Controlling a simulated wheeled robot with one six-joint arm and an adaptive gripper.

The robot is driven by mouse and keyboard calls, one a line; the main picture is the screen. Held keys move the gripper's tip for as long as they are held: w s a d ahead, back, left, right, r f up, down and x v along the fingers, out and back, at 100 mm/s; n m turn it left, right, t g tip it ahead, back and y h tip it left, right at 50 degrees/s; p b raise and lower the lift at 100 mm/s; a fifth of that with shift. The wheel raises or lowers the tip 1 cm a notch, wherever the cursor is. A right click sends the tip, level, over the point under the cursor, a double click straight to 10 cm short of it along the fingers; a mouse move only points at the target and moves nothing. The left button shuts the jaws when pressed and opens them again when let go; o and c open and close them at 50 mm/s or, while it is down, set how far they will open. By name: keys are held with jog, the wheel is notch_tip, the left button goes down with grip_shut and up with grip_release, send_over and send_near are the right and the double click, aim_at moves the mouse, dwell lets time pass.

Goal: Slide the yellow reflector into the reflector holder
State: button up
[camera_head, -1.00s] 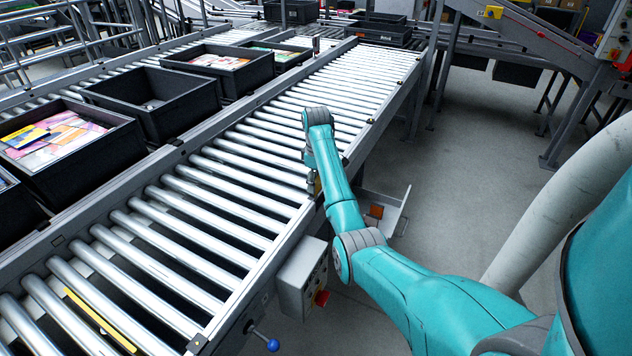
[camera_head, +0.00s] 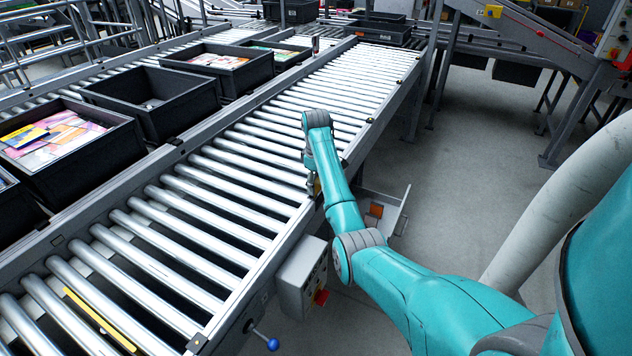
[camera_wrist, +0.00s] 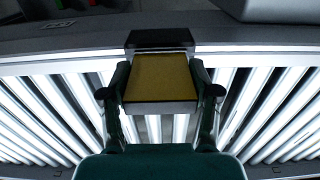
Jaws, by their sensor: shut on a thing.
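The yellow reflector (camera_wrist: 160,78) is a flat yellow plate with a pale lower edge. In the wrist view it lies between the two fingers of my gripper (camera_wrist: 160,93), which is shut on its sides. A dark block, which looks like the reflector holder (camera_wrist: 160,38), sits at the reflector's far edge on the conveyor's side rail. The two appear to meet there; I cannot tell how far the reflector is inside. In the head view my gripper (camera_head: 313,186) is low at the rail's right side, and my arm hides most of the reflector and holder.
The roller conveyor (camera_head: 215,190) runs along the left, with dark bins (camera_head: 155,103) beyond it. A grey control box (camera_head: 302,278) with a red button hangs on the near rail. A metal bracket (camera_head: 392,214) with an orange part sits right of my gripper.

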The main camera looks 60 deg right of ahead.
jog(key=shift+f, duration=1.05)
jog(key=o, duration=1.2)
jog(key=shift+o, duration=0.3)
jog(key=shift+o, duration=0.7)
